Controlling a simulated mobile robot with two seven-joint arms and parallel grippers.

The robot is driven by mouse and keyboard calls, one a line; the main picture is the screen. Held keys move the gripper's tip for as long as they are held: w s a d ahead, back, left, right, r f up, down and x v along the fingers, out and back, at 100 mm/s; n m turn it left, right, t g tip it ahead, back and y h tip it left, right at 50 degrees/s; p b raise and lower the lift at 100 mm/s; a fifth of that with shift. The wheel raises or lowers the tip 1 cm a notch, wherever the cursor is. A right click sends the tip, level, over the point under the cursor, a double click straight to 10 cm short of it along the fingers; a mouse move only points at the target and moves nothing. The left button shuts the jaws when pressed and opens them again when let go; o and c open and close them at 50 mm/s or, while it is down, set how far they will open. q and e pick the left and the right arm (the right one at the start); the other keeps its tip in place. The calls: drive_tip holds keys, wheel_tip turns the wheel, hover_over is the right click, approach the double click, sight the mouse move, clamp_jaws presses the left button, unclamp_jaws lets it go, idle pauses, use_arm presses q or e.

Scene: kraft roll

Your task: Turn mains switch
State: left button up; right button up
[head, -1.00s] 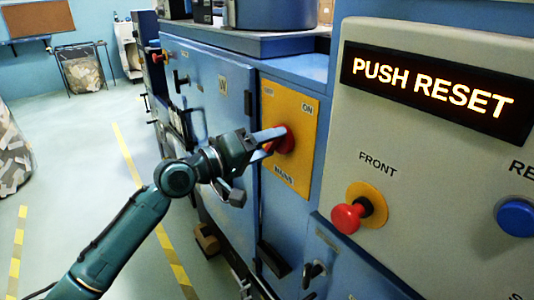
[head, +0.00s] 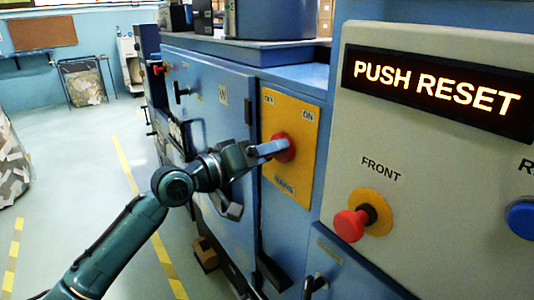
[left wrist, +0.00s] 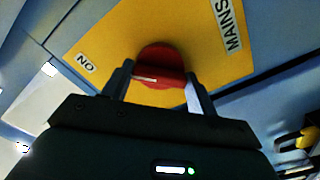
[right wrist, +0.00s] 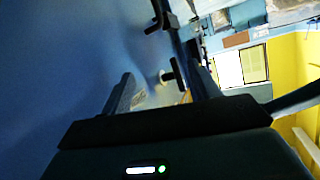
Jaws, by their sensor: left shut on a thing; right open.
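The mains switch is a red round knob (head: 284,147) on a yellow plate (head: 300,185) marked OFF, ON and MAINS, on the blue cabinet front. My left gripper (head: 273,149) reaches it from the left and is shut on the knob. In the left wrist view, the red knob (left wrist: 160,56) sits between the two fingers of the left gripper (left wrist: 160,78); a pale mark shows on its near edge. My right gripper (right wrist: 164,85) shows only in the right wrist view, open with nothing between its fingers, beside a blue surface.
A grey panel (head: 450,180) at the right has a lit PUSH RESET display (head: 437,88), a red FRONT button (head: 350,224) and a blue button (head: 522,219). A dark handle (head: 180,91) projects from the cabinet door.

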use_arm(q)
drive_tip(key=o, duration=0.8)
drive_tip(key=shift+o, duration=1)
use_arm(e)
drive_tip(key=shift+s+f, duration=0.1)
drive_tip(key=shift+f, duration=0.15)
use_arm(q)
drive_tip(key=b+v, duration=0.1)
drive_tip(key=v, duration=1.2)
use_arm(e)
drive_tip(key=shift+s+d+r, duration=0.1)
drive_tip(key=shift+d+r, duration=0.15)
drive_tip(key=shift+r, duration=0.15)
use_arm(q)
drive_tip(key=shift+a, duration=0.1)
